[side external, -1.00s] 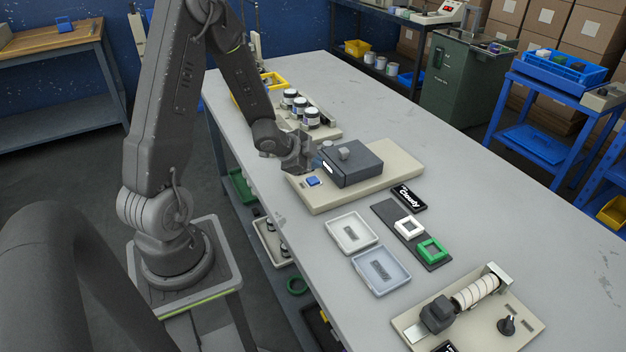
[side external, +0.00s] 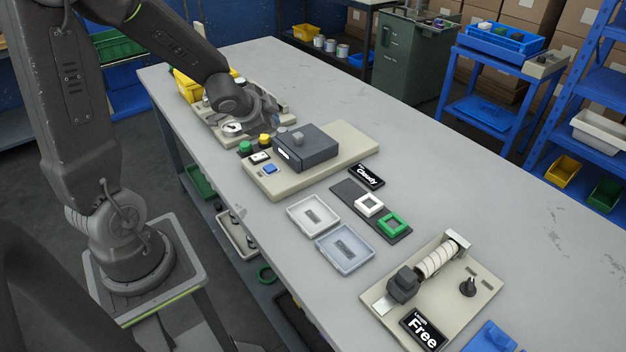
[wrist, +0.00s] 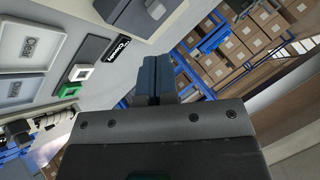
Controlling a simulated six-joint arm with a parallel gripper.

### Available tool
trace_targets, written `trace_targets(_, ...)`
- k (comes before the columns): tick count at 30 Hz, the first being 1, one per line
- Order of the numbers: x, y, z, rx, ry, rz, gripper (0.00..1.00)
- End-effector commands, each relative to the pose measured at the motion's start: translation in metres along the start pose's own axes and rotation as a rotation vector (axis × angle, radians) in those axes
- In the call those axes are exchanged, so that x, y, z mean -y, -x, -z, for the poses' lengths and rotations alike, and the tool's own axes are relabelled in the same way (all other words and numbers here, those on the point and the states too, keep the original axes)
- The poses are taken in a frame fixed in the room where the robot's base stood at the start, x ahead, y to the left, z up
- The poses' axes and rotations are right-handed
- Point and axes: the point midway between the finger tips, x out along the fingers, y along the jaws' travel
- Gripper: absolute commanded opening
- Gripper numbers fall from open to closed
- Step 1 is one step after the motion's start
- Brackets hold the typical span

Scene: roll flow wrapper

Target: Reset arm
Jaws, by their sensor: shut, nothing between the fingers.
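My gripper (side external: 264,112) is over the beige board (side external: 290,110) with the jars, left of and behind the dark grey wrapper box (side external: 308,146). The side view hides its tips among wrist parts. In the wrist view its two blue-grey fingers (wrist: 155,78) are together with nothing between them. It is apart from the wrapper box, whose corner shows at the top of the wrist view (wrist: 140,14). The box stands on a beige base (side external: 345,148) with green, yellow and blue buttons. The jars are mostly hidden by my wrist.
A white tray (side external: 292,213) and a grey-blue tray (side external: 320,242) lie in front. Beside them are a dark mat (side external: 385,221) with white and green square frames, and a "Cloudy" sign (side external: 366,177). A roll stand (side external: 455,288) is at lower right. The table's right side is clear.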

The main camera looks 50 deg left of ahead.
Motion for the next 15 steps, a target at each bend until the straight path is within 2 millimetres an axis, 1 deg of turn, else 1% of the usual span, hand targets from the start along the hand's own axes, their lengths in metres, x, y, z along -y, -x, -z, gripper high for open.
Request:
trace_targets(1, -0.001, 0.022, 0.015, 0.012, 0.040, 0.025, 0.00)
trace_targets(4, -0.011, 0.062, 0.031, 0.058, 0.150, 0.034, 0.00)
trace_targets(5, -0.017, 0.075, 0.035, 0.069, 0.184, 0.029, 0.00)
trace_targets(6, -0.024, 0.092, 0.039, 0.083, 0.229, 0.017, 0.00)
trace_targets(8, -0.038, 0.118, 0.044, 0.101, 0.297, -0.014, 0.00)
trace_targets(9, -0.048, 0.135, 0.046, 0.111, 0.339, -0.042, 0.00)
trace_targets(12, -0.075, 0.174, 0.047, 0.137, 0.425, -0.130, 0.00)
trace_targets(15, -0.099, 0.206, 0.045, 0.157, 0.482, -0.221, 0.00)
